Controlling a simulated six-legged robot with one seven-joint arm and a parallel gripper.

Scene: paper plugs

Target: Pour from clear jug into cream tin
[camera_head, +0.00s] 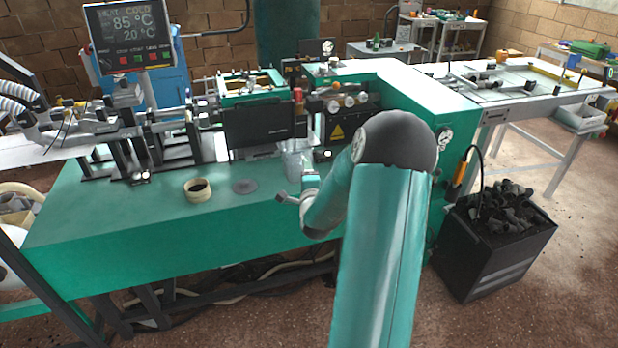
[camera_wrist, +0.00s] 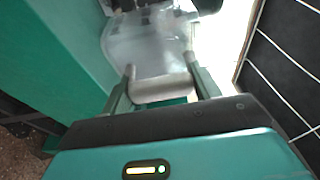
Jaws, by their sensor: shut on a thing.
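The clear jug (camera_head: 292,164) stands upright or nearly so above the green bench, in front of the machine. In the wrist view the clear jug (camera_wrist: 150,42) fills the space beyond my fingers. My gripper (camera_wrist: 160,72) is shut on it, with one finger on each side of a pale part of the jug. In the head view my gripper (camera_head: 303,178) is at the jug's lower right, partly hidden by my arm. The cream tin (camera_head: 198,190) stands upright on the bench to the left of the jug, with a dark inside. I cannot tell whether the jug touches the bench.
A flat grey disc (camera_head: 244,186) lies on the bench between tin and jug. A black panel (camera_head: 262,122) and the machine's metal parts stand behind. The bench front (camera_head: 130,215) is clear. A black bin (camera_head: 497,245) of dark scraps stands at right.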

